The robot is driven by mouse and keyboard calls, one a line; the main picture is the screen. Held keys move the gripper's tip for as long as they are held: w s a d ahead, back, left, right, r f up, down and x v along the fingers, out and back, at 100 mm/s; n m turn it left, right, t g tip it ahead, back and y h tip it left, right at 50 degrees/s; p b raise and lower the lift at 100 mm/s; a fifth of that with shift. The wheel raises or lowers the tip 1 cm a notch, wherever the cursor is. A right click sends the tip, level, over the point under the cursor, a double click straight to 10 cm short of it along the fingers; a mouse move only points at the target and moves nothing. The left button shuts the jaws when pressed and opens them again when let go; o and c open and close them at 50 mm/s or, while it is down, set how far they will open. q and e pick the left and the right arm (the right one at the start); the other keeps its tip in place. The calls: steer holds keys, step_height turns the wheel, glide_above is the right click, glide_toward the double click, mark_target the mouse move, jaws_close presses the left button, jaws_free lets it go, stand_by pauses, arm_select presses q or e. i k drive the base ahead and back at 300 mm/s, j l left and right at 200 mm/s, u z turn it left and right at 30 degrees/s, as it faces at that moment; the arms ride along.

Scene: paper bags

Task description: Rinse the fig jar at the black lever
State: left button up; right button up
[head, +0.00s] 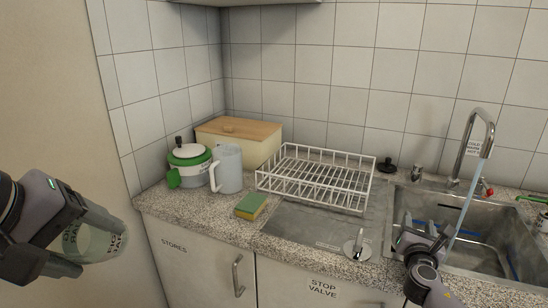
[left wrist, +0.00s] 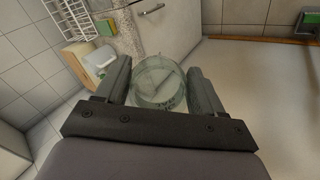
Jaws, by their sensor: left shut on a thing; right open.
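A clear glass jar (head: 104,244) with dark lettering, only partly readable, is in my left gripper (head: 85,225), off the counter's left front. The left wrist view shows the jar (left wrist: 158,84) between the two fingers of the gripper (left wrist: 160,80). My right gripper (head: 430,240) is open at the front left rim of the sink (head: 480,215), beside the stream. Water (head: 462,215) runs from the tall metal tap (head: 468,140), which bears a small label. A red-tipped lever (head: 487,187) and a green one (head: 531,198) are at the tap's right. I cannot make out a black lever for certain.
A white wire rack (head: 318,180) stands on the drainboard. Left of it are a sponge (head: 251,206), a clear jug (head: 228,168), a green-and-white pot (head: 188,165) and a wooden-lidded box (head: 240,138). A small metal lever (head: 358,245) stands near the counter's front edge.

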mark_target(418, 167)
steer(key=i+l, duration=0.75)
steer(key=l, duration=0.1)
